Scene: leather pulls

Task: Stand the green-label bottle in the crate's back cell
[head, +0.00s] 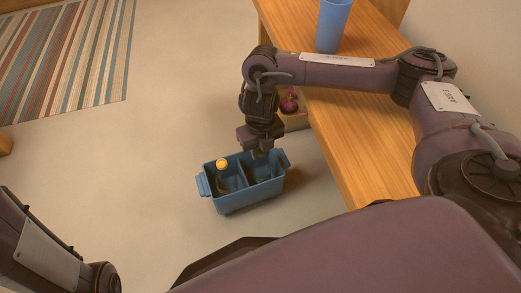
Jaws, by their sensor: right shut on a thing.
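The blue crate (236,200) stands on the floor, with a divider between its left and right cells as pictured. A bottle with a yellow-orange cap (222,163) stands in the left cell. My right gripper (260,152) points down over the right cell and is shut on a bottle that is mostly hidden by the jaws and the crate wall. A small bit of green (259,179) shows low in that cell, which fits the green-label bottle, but its label cannot be read. My left arm shows at the lower left; its gripper is out of view.
A wooden bench (360,135) runs along the right, with a blue cup (333,25) on it. A dark purple round item (289,103) sits on a low box beside the bench, behind the crate. A striped rug (70,60) lies at upper left. The floor left of the crate is clear.

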